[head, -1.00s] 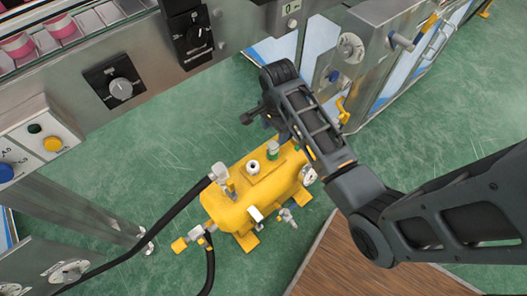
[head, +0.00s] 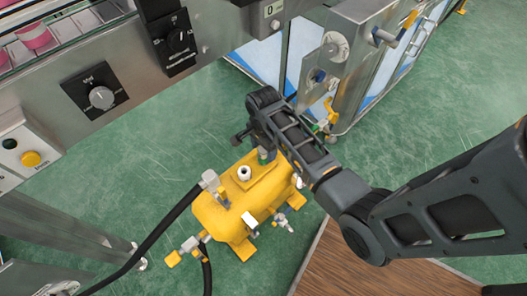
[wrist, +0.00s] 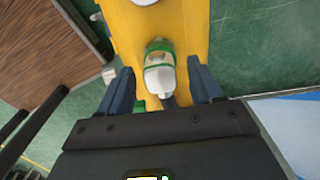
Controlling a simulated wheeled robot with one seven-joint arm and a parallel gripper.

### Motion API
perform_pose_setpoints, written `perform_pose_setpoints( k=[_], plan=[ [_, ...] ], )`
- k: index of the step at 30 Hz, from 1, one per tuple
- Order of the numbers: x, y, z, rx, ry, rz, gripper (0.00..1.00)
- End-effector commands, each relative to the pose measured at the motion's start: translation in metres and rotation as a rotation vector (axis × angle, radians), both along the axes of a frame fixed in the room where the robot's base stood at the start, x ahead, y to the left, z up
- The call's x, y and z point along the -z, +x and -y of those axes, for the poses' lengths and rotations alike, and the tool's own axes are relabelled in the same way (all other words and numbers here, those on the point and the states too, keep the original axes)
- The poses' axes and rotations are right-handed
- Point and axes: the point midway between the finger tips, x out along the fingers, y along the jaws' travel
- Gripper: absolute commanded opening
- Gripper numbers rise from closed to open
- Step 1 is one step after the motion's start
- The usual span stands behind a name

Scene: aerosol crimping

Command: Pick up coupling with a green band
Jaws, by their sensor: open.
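The coupling with a green band (wrist: 160,78) stands on the yellow tank (wrist: 185,20) in the wrist view. It has a pale metal body with green around its top. My gripper (wrist: 163,88) is open, with one dark finger on each side of the coupling and a visible gap to both. The yellow tank (head: 218,213) sits on the floor below my arm.
A black hose (head: 150,243) runs from the tank's left fitting. Several other valves and a gauge are on the tank. A steel machine (head: 110,60) with knobs stands at the upper left, a steel cabinet (head: 345,60) at the upper right. Open green floor (head: 425,125) lies to the right.

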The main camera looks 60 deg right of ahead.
Motion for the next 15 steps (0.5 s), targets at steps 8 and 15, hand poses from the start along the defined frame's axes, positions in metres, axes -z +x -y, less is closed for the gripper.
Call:
perform_pose_setpoints(
  k=[8,15],
  plan=[
    [-0.0004,0.0001,0.0,0.0,0.0,0.0,0.43],
    [-0.0004,0.0,0.0,0.0,0.0,0.0,0.2]
  ],
)
